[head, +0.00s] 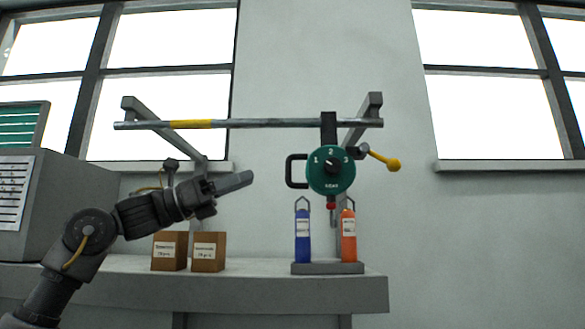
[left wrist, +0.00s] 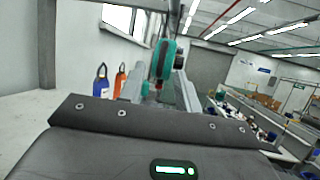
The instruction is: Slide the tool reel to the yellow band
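The tool reel (head: 331,183) is a round green body with a black numbered dial, hanging by a dark bracket from the right part of a horizontal metal rail (head: 270,123). A black loop handle (head: 289,171) sticks out on its left side. The yellow band (head: 190,124) is on the rail's left part, well apart from the reel. My left gripper (head: 243,181) is left of the handle, below the rail, empty and not touching the reel. In the left wrist view its two fingers (left wrist: 160,92) stand apart, with the reel (left wrist: 164,60) beyond them. My right gripper is not in view.
Below the reel, a blue bottle (head: 303,235) and an orange bottle (head: 348,236) stand on a grey base. Two cardboard boxes (head: 208,252) stand on the shelf (head: 270,292) below my left arm. Brackets hold the rail at both ends.

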